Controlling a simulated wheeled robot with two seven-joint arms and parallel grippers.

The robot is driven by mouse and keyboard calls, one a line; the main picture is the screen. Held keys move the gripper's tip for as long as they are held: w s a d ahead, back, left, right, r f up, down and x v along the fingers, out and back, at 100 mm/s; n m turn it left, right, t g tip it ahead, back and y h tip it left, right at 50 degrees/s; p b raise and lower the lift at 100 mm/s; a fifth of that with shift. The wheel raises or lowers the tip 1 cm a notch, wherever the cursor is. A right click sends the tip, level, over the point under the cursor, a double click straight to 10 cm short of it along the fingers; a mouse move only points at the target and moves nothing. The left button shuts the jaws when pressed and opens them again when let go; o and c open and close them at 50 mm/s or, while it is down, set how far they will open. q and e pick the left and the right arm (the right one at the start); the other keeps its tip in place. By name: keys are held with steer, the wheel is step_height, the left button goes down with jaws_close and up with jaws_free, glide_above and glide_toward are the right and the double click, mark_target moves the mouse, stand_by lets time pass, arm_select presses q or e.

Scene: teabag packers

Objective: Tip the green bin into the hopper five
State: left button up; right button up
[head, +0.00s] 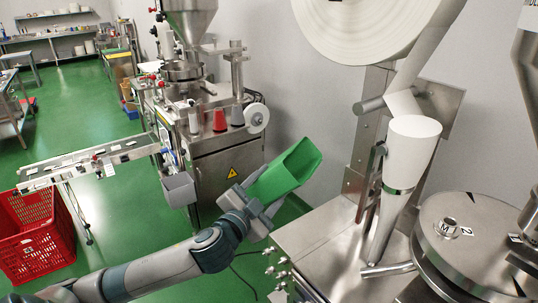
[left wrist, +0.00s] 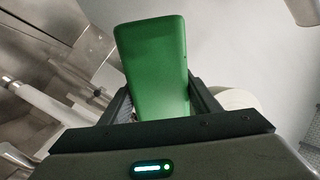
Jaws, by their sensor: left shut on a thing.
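The green bin (head: 284,173) is held by my left gripper (head: 254,199) beside the packing machine in the middle of the head view. The bin is tilted, with its open end up and to the right; its inside is mostly hidden. In the left wrist view the green bin (left wrist: 153,65) sits between the two fingers of my left gripper (left wrist: 155,100). A steel hopper (head: 190,18) tops the machine at the back. Part of another steel funnel (head: 528,75) shows at the right edge. I cannot read a number five on either. My right gripper is not in view.
A large white film roll (head: 375,25) and a white forming tube (head: 412,150) stand right of the bin. A steel machine top (head: 335,245) lies below it. A conveyor (head: 95,160) and a red crate (head: 35,235) are at the left. Green floor is open behind.

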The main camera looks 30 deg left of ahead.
arm_select(q)
steer(key=s+d+f+b, duration=0.2)
steer(key=d+f+b, duration=0.2)
steer(key=d+f, duration=0.3)
steer(key=s+d+f+h+b, duration=0.1)
steer(key=s+d+f+b, duration=0.2)
steer(key=d+f+b, duration=0.2)
step_height(320, 180, down, 2)
steer(key=shift+s+d+f+m, duration=0.15)
steer(key=shift+d+m, duration=0.15)
steer(key=shift+d, duration=0.55)
